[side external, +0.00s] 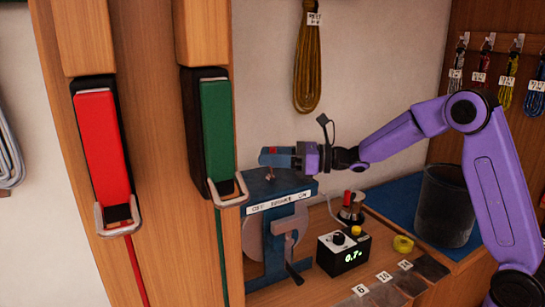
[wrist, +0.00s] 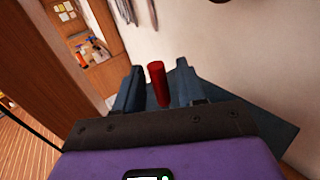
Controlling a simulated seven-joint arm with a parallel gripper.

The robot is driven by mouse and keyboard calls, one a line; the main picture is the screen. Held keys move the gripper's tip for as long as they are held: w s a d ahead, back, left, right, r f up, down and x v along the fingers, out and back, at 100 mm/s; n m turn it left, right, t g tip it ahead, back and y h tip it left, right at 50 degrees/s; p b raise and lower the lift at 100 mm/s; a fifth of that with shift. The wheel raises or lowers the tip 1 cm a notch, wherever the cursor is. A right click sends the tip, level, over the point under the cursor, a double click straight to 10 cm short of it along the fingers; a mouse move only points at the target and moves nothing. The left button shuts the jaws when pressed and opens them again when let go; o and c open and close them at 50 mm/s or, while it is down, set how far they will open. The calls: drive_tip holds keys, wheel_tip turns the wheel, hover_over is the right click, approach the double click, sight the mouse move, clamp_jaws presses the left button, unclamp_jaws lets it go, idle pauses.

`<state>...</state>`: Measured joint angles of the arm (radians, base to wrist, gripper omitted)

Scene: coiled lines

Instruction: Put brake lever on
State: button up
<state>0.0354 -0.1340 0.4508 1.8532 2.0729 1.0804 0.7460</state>
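The blue brake housing (side external: 290,189) stands on the bench and carries a white label (side external: 278,200) reading OFF, BRAKE, ON from left to right. The red brake lever (wrist: 157,85) shows in the wrist view, upright between my two fingers. In the side view only a small red part (side external: 272,151) of it shows at the fingers, toward the OFF end. My gripper (side external: 268,157) is level above the housing, with its fingers (wrist: 158,88) on either side of the lever. Narrow gaps seem to show between lever and fingers. The lever's lower part is mostly hidden.
A wooden post with a red clutch (side external: 101,145) and a green clutch (side external: 217,130) stands at left. Right of the housing are a control box (side external: 343,250) with a lit display, yellow tape (side external: 403,244) and a dark bucket (side external: 443,205). A coiled line (side external: 307,65) hangs behind.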

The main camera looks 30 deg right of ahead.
clamp_jaws()
drive_tip(key=shift+d+f+m+t+y, duration=0.1)
drive_tip(key=shift+d+m+t+y, duration=0.3)
drive_tip(key=shift+y, duration=0.1)
unclamp_jaws()
drive_tip(key=shift+d, duration=0.1)
drive_tip(key=v, duration=1.7)
drive_tip(key=shift+o, duration=0.2)
drive_tip(key=shift+s, duration=0.15)
